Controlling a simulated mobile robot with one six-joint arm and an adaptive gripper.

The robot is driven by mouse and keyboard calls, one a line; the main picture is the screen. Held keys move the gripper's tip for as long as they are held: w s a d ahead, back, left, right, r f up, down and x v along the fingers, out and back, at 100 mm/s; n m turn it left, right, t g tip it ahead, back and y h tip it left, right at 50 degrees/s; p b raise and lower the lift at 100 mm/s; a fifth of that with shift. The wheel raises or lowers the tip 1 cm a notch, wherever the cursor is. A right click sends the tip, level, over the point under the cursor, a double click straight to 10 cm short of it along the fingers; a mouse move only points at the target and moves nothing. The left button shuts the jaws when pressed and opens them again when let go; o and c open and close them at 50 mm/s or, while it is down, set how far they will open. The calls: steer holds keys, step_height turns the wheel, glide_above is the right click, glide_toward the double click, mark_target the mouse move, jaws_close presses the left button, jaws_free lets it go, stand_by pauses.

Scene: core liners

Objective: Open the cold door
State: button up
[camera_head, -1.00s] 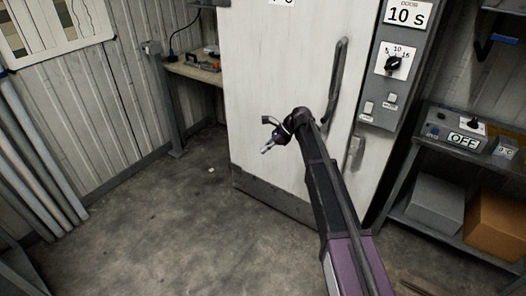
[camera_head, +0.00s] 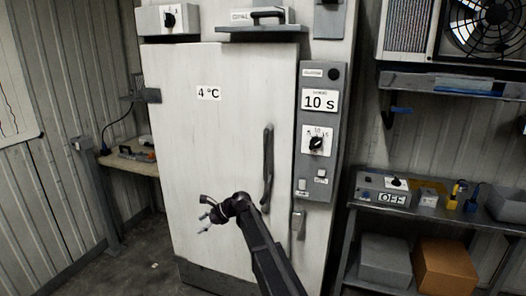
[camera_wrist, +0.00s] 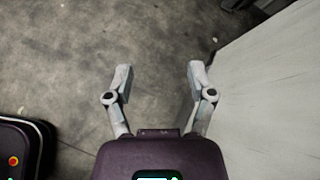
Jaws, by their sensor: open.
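The cold door (camera_head: 205,150) is a large white panel marked 4 °C, standing shut in the head view. Its dark vertical handle (camera_head: 267,168) is on the right side of the panel. A small latch (camera_head: 298,222) sits on the frame to the right, below the control panel. My gripper (camera_head: 206,217) is in front of the door, left of and below the handle, and apart from it. In the wrist view my gripper (camera_wrist: 158,80) is open and empty over the concrete floor, with the white door (camera_wrist: 270,85) to the right.
A grey control panel (camera_head: 320,130) with a dial and a 10 s sign is right of the door. A shelf unit (camera_head: 430,215) with an OFF box and crates stands further right. A bench (camera_head: 135,165) is at the left. Floor shows at lower left.

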steer(key=w+d+r+m+t+p, duration=0.3)
steer(key=w+r+m+t, duration=0.15)
steer(key=r+t, duration=0.3)
steer(key=w+d+r+m+t+p, duration=0.3)
steer(key=r+m+t, duration=0.25)
steer(key=r, duration=0.25)
steer(key=m+t+h+p, duration=0.5)
steer(key=m+h, duration=0.7)
steer(key=h, duration=0.1)
glide_toward(266, 151)
steer(key=s, duration=0.3)
steer(key=shift+w, duration=0.15)
steer(key=shift+w, duration=0.15)
steer(key=w, duration=0.9)
steer(key=w+d, duration=0.1)
steer(key=w, duration=0.3)
steer(key=shift+w, duration=0.25)
jaws_close()
